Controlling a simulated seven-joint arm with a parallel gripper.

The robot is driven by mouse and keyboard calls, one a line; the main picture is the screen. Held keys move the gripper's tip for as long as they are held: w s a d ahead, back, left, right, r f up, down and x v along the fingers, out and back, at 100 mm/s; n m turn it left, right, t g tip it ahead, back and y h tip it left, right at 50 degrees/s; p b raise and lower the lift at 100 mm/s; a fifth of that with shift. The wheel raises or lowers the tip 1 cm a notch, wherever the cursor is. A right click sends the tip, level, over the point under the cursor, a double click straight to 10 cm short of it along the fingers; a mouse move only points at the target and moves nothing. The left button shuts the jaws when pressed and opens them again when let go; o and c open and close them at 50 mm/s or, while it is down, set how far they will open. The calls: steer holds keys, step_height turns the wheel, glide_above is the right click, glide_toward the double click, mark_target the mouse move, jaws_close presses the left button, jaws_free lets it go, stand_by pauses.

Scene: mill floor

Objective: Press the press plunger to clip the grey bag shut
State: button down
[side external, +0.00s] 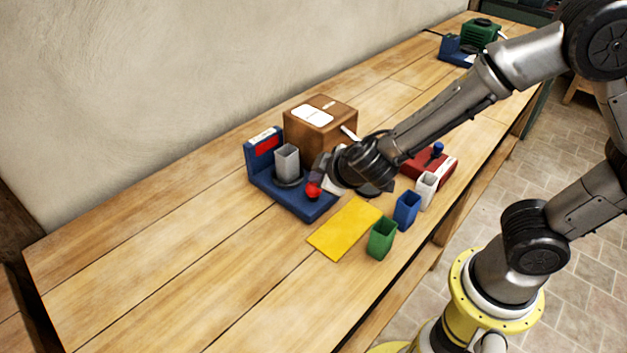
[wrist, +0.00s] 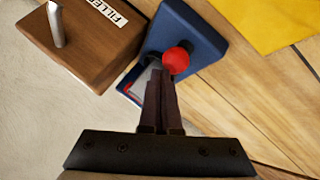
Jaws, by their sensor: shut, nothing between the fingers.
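The grey bag (side external: 287,160), an open-topped upright sleeve, stands on the dark round plate of a blue scale-like unit (side external: 318,210) with a red display. A red ball knob (side external: 313,189) is at the front of that unit; it also shows in the wrist view (wrist: 176,61). My gripper (side external: 321,180) is shut and empty, its fingertips close to the knob and the bag; I cannot tell if they touch. In the wrist view the fingers (wrist: 159,76) mostly hide the bag. A red block (side external: 447,167) with a blue knob (side external: 438,148), perhaps the press and plunger, sits behind my wrist, partly hidden.
A brown wooden filler box (side external: 308,131) stands behind the blue unit. A yellow mat (side external: 345,229) lies in front. Green (side external: 381,240), blue (side external: 406,210) and white (side external: 426,190) sleeves stand along the bench's front edge. The bench's left part is clear.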

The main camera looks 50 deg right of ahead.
steer(key=shift+s+f, duration=0.1)
steer(key=shift+f, duration=0.5)
stand_by(0.4)
steer(key=shift+r, duration=1.4)
steer(key=shift+r, duration=2.55)
